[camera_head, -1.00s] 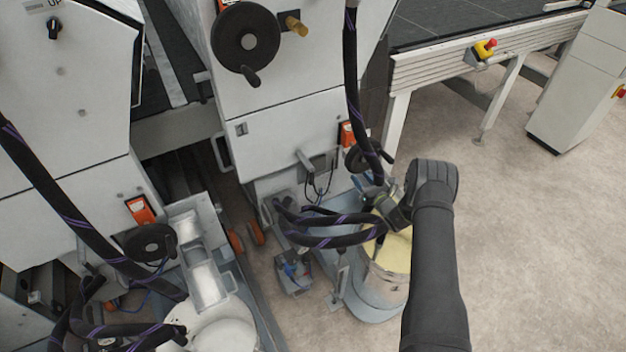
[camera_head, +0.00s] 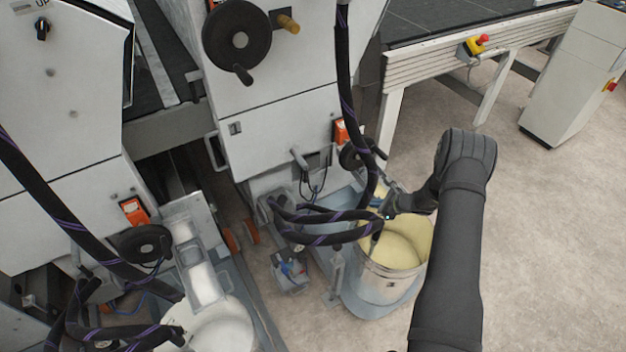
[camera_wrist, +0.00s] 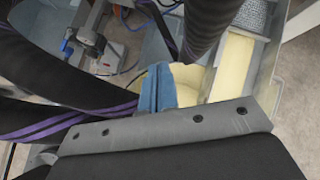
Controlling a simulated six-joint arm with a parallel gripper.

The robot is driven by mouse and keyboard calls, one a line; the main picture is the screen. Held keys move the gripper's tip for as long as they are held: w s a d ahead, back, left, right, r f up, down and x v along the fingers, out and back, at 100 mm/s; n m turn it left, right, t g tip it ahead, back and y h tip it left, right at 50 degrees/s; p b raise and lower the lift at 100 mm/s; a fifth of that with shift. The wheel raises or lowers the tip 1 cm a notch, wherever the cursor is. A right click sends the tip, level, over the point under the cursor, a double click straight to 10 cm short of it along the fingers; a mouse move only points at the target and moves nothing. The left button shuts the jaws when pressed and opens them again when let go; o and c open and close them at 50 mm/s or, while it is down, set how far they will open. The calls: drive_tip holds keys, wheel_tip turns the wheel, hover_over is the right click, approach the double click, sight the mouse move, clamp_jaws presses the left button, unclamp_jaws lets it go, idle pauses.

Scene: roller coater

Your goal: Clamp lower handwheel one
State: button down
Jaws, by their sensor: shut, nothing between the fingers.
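Two small black lower handwheels show in the head view: one on the right machine (camera_head: 355,154), one on the left machine (camera_head: 148,243). I cannot tell from the pictures which is number one. My gripper (camera_head: 386,192) is near the right one, a little below and to its right, apart from it. A dark hose hangs between them in the picture. In the wrist view my blue fingers (camera_wrist: 158,88) are shut together and hold nothing. I cannot make out a handwheel in the wrist view.
Thick black hoses with purple stripes (camera_head: 325,216) loop just left of my gripper. A bucket of yellow liquid (camera_head: 398,286) stands below it. A larger upper handwheel (camera_head: 237,40) is on the machine face. The floor (camera_head: 540,230) at right is clear.

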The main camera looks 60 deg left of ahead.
drive_tip(key=w+d+n+t+h, duration=0.5)
drive_tip(key=w+d+n+t, duration=0.2)
drive_tip(key=w+d, duration=0.45)
drive_tip(key=s+a+n+t+y, duration=0.1)
drive_tip(key=s+a+t+y, duration=0.15)
drive_tip(key=a, duration=0.45)
drive_tip(key=s+a+n+t+y, duration=0.1)
drive_tip(key=s+a+y, duration=0.25)
drive_tip(key=a, duration=0.35)
drive_tip(key=s+a+r+g+y, duration=0.1)
drive_tip(key=s+a+g+y, duration=0.1)
drive_tip(key=s, duration=0.7)
drive_tip(key=s+a+r+n+g+y, duration=0.1)
drive_tip(key=s+a+r+g+y, duration=0.1)
drive_tip(key=s+a+y, duration=0.3)
drive_tip(key=s+g, duration=0.1)
drive_tip(key=s, duration=0.3)
drive_tip(key=shift+a+r+y, duration=0.2)
drive_tip(key=shift+a+y, duration=0.1)
drive_tip(key=shift+a, duration=0.1)
